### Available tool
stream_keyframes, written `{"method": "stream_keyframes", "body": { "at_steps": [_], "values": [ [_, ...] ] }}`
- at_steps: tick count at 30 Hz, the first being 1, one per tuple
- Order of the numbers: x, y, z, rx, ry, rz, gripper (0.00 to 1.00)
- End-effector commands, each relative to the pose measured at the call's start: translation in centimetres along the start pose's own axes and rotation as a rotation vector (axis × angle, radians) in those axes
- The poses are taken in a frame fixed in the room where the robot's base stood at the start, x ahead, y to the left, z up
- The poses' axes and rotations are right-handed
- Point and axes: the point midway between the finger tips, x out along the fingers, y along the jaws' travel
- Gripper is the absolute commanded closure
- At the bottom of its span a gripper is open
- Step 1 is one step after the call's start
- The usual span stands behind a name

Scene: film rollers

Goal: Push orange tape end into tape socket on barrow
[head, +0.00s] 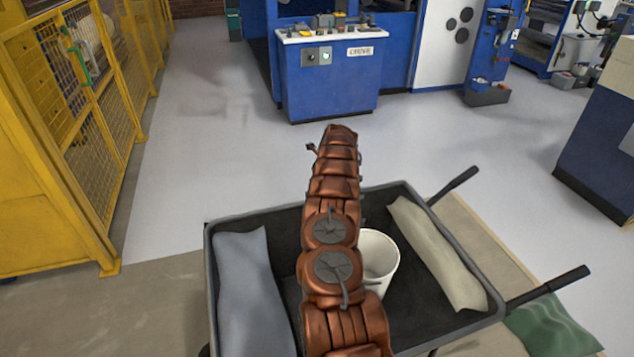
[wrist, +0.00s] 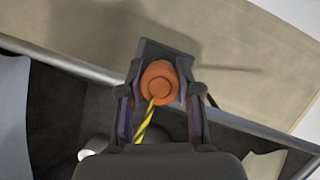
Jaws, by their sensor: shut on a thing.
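My gripper (wrist: 161,92) is shut on the orange tape end (wrist: 159,80) in the wrist view, with one dark finger on each side of it. A yellow and dark striped tape (wrist: 146,120) runs from the orange end back toward my gripper's palm. A dark block (wrist: 170,48) stands directly behind the orange end at the barrow's rim; it looks like the tape socket, but its opening is hidden. I cannot tell if the orange end touches it. The black barrow (head: 213,285) lies under my arm in the head view, where my gripper is hidden.
In the barrow are a grey-blue sack (head: 246,290), a white bucket (head: 385,262) and a beige sack (head: 437,255). Its handles (head: 548,288) stick out right. A yellow mesh fence (head: 95,130) stands left, a blue console (head: 330,85) ahead. The floor between is clear.

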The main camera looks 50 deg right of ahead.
Motion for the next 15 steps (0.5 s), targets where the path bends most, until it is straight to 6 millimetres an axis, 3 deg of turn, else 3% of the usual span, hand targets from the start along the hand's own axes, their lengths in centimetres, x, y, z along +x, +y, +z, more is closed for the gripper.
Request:
{"method": "stream_keyframes", "body": {
  "at_steps": [15],
  "values": [
    [0.77, -0.02, -0.29, 0.0, -0.001, -0.001, 1.0]
  ]
}}
